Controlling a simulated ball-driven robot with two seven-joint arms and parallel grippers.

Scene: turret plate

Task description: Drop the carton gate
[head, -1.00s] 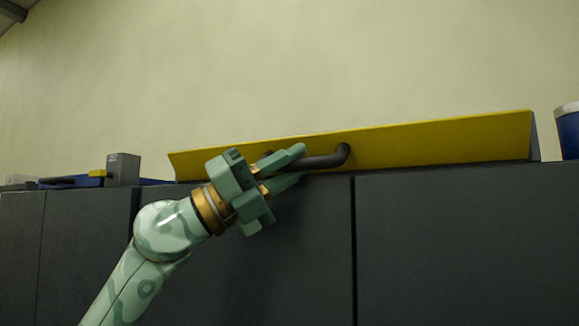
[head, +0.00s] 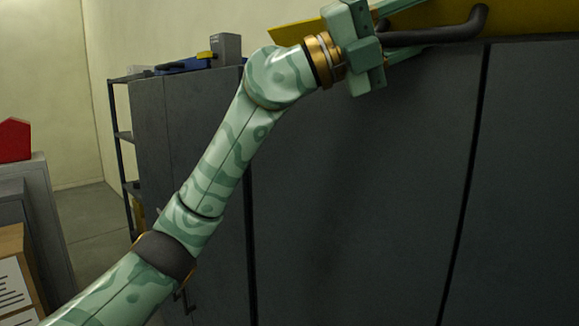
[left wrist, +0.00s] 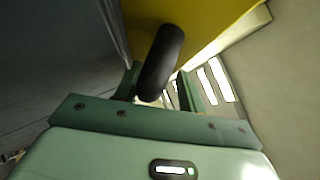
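The carton gate (head: 530,20) is a long yellow panel standing along the top edge of the dark cabinets, cut off by the top of the head view. It also fills the top of the left wrist view (left wrist: 205,25). Its dark bar handle (head: 425,36) sticks out from the panel. My left gripper (head: 418,24) is at the handle, its fingers spread above and below it. In the left wrist view the handle (left wrist: 162,62) lies between the two fingers, with gaps showing. My right gripper is in neither view.
Dark grey cabinets (head: 370,180) stand below the gate. A grey block (head: 226,49) and a blue item (head: 184,66) sit on top at the left. A red object (head: 14,139) rests on a grey unit at far left. Floor (head: 95,225) shows between.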

